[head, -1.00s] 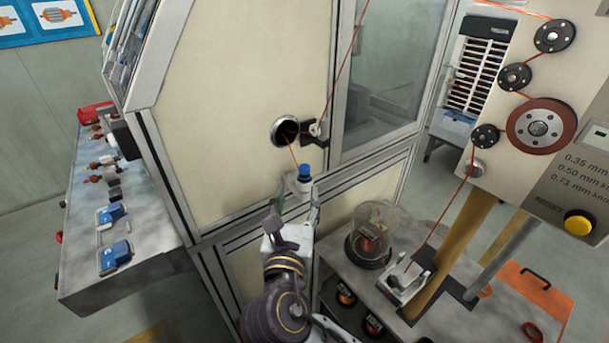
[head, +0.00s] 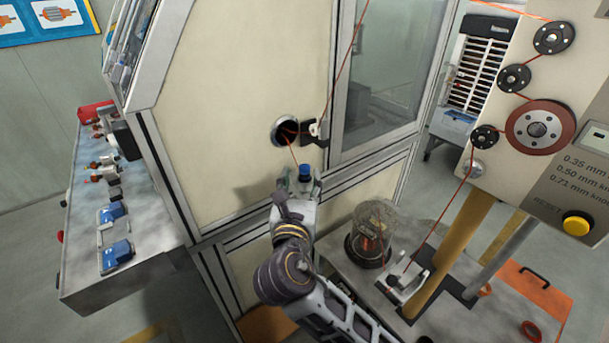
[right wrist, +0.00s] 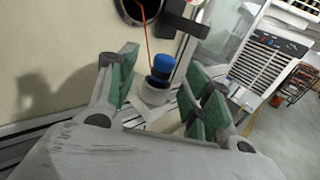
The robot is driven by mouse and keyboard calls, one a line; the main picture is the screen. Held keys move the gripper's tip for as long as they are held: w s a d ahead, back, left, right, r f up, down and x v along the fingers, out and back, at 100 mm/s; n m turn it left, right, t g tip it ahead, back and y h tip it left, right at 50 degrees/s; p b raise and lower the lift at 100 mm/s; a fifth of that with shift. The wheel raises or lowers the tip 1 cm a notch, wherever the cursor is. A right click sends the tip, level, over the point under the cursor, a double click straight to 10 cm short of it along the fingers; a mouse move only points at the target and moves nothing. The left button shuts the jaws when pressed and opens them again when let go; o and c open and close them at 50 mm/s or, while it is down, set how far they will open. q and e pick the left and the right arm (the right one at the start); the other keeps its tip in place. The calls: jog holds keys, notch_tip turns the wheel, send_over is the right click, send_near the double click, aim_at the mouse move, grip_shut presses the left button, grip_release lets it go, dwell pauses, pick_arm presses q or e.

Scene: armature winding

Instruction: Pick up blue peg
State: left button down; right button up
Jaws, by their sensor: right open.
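The blue peg (head: 305,172) stands upright on a small light bracket on the front of the cream machine, just below a round dark hole (head: 286,131). An orange wire runs from the hole down to the peg. In the right wrist view the peg (right wrist: 161,68) has a blue top and a pale base. My right gripper (head: 304,185) is open at the peg. In the right wrist view its green-padded fingers (right wrist: 160,92) stand apart on either side of the peg, which lies beyond them or between their tips. My left gripper is not in view.
A wire guide arm (head: 313,132) sticks out right of the hole, above the peg. A domed spool (head: 371,240) and a small clamp (head: 404,285) stand on the grey table at right. A side bench (head: 120,225) lies at left.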

aim_at(304, 173)
jog(key=shift+w+d+r, duration=0.1)
jog(key=shift+w+d, duration=0.15)
jog(key=shift+w, duration=0.95)
jog(key=shift+w+d, duration=0.2)
jog(key=shift+w, duration=1)
jog(key=c, duration=1)
